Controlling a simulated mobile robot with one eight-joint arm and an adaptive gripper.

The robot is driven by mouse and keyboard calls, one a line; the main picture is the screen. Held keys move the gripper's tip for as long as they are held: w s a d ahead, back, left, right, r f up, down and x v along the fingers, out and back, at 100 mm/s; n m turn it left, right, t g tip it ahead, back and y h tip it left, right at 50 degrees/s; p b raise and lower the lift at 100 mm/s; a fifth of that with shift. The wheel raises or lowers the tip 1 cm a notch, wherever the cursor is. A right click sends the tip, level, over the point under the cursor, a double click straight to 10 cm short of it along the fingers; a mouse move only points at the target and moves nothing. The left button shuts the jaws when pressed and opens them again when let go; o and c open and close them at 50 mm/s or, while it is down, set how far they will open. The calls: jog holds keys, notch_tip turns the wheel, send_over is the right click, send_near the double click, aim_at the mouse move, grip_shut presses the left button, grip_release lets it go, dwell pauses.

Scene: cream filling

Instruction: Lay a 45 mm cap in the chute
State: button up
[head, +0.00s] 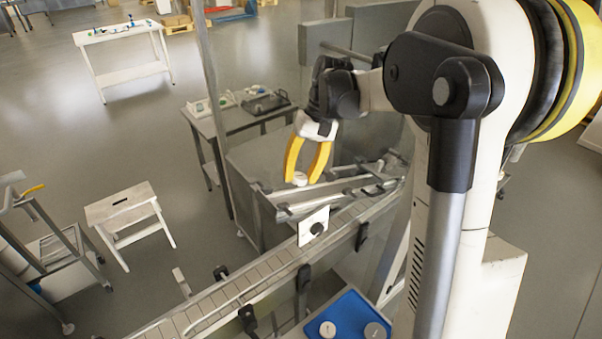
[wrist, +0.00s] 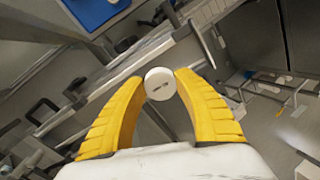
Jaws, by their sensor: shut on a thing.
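My gripper (head: 301,178), with two yellow fingers, points down and is shut on a white round cap (head: 300,180). In the wrist view the cap (wrist: 160,84) sits between the two fingertips, its flat face with a small dark mark toward the camera. In the head view the cap appears at the left part of the sloping metal chute (head: 335,190), over or close above its rails. I cannot tell whether it touches the chute.
A slatted conveyor (head: 235,289) runs below the chute, with a white plate (head: 312,226) beside it. A blue tray (head: 348,308) at the front holds a white and a grey round piece. A side table (head: 208,126) with small parts stands behind. A white stool (head: 119,207) stands left.

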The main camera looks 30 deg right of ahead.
aim_at(292, 200)
jog(key=shift+b+x, duration=1.4)
jog(key=shift+x, duration=1.15)
jog(key=o, duration=0.8)
jog(key=shift+r, duration=0.15)
jog(key=v, duration=0.7)
jog(key=shift+d+r, duration=0.1)
jog(key=shift+r, duration=0.05)
jog(key=shift+s, duration=0.1)
